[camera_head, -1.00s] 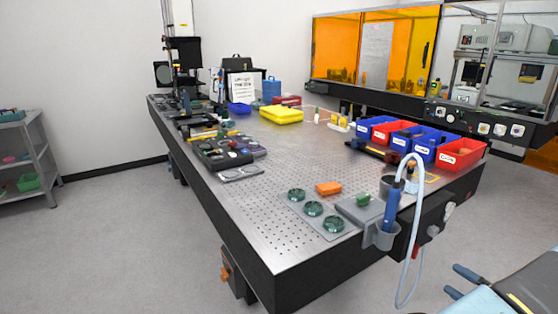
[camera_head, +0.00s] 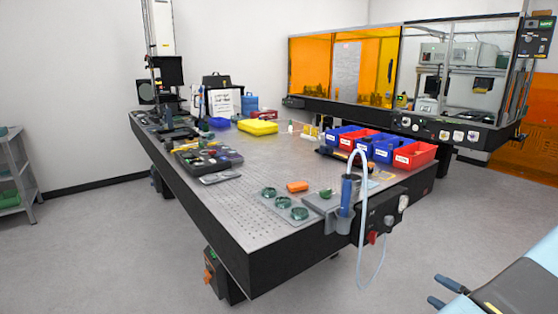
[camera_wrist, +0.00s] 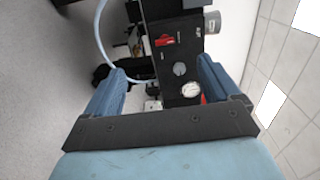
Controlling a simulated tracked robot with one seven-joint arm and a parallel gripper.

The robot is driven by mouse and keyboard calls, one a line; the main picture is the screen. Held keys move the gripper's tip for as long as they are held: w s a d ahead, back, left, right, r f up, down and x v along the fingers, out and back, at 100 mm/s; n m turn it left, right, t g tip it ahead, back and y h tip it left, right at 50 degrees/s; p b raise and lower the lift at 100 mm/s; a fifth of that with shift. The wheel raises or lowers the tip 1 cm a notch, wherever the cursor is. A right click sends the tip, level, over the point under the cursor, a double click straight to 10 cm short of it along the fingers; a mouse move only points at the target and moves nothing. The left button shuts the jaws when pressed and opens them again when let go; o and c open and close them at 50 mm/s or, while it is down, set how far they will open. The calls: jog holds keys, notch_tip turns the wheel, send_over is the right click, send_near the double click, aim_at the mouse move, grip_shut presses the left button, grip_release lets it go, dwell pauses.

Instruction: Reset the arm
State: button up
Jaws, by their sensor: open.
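My gripper (camera_wrist: 158,88) is open in the wrist view, with its two blue fingers spread wide and nothing between them. Beyond the fingers is a black control box (camera_wrist: 180,60) with a red switch, a knob and a round gauge, seen turned on its side. In the head view my gripper shows at the lower right (camera_head: 443,292), in free space off the table's near right corner. The same control box (camera_head: 382,215) is on the table's right end, apart from the gripper.
A perforated optical table (camera_head: 235,215) fills the middle. A pale hose (camera_head: 366,255) loops below the table edge. Blue and red bins (camera_head: 414,155) stand at the right. The floor in front is clear.

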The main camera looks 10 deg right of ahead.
jog(key=w+a+r+n+g+y, duration=0.1)
jog(key=w+a+r+n+g, duration=0.2)
jog(key=a+r+g, duration=0.35)
jog(key=w+a+r+n+g+y, duration=0.1)
jog(key=w+a+r+n+g, duration=0.2)
jog(key=a+r, duration=0.55)
jog(key=w+a+r+n+g, duration=0.3)
jog(key=a+r+g, duration=0.2)
jog(key=a+r, duration=0.25)
jog(key=s+a+r+n+t+h, duration=0.1)
jog(key=s+a+r+n+h, duration=0.1)
jog(key=s+a+r+h, duration=0.2)
jog(key=s+a+r+n+t+h, duration=0.2)
jog(key=s+a+r+h, duration=0.2)
jog(key=s+a+r, duration=0.5)
jog(key=shift+s+a+r+h, duration=0.4)
jog(key=shift+a+r, duration=1.95)
jog(key=shift+r, duration=0.35)
jog(key=shift+w+t, duration=0.1)
jog(key=shift+t, duration=0.15)
